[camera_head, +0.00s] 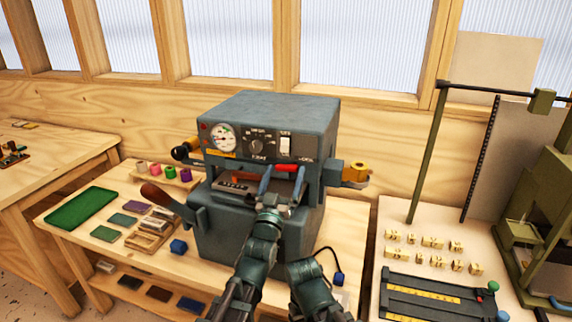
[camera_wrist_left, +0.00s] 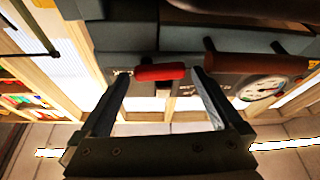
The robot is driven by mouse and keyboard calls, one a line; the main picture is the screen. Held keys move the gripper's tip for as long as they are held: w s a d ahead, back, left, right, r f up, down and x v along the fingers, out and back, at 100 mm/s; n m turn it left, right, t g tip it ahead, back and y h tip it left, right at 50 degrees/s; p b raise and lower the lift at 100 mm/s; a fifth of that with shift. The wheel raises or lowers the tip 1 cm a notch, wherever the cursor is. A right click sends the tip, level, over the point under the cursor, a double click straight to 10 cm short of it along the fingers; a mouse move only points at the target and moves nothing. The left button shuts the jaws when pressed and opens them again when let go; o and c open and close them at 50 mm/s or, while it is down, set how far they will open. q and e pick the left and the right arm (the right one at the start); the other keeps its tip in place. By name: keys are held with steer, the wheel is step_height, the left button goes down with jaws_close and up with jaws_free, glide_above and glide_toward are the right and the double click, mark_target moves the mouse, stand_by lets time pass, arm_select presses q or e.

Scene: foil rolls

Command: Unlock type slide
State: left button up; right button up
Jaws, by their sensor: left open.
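The grey foil machine (camera_head: 268,112) stands on the wooden table, with a gauge, a knob and a white switch on its front. A short red handle (camera_head: 287,168) sits on its front, in the upper part of the opening. A slide with small type (camera_head: 233,187) shows in the opening, left of my gripper. My left gripper (camera_head: 282,180) is open at the machine's front, its fingers apart below the red handle. In the left wrist view the red handle (camera_wrist_left: 160,72) lies between the two fingertips, with gaps at both sides. My right gripper is not visible; only part of the arm shows.
A lever with a brown knob (camera_head: 151,193) sticks out at the machine's left. A yellow roll (camera_head: 358,172) is on its right side. A green tray (camera_head: 80,208) and foil pieces lie left. Brass type blocks (camera_head: 432,242) lie on the right table, beside a green press frame.

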arm_select(q)
steer(key=shift+w+d+r, duration=0.15)
steer(key=shift+w+r, duration=0.05)
steer(key=shift+w, duration=0.3)
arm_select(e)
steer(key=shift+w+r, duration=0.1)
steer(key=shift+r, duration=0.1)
arm_select(q)
steer(key=c, duration=1.2)
steer(key=shift+o, duration=0.2)
steer(key=shift+r+m+h, duration=0.15)
steer(key=shift+m+h, duration=0.45)
steer(key=shift+m, duration=0.6)
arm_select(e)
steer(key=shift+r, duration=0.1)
arm_select(q)
steer(key=o, duration=1.2)
steer(key=shift+c, duration=0.2)
steer(key=shift+s, duration=0.1)
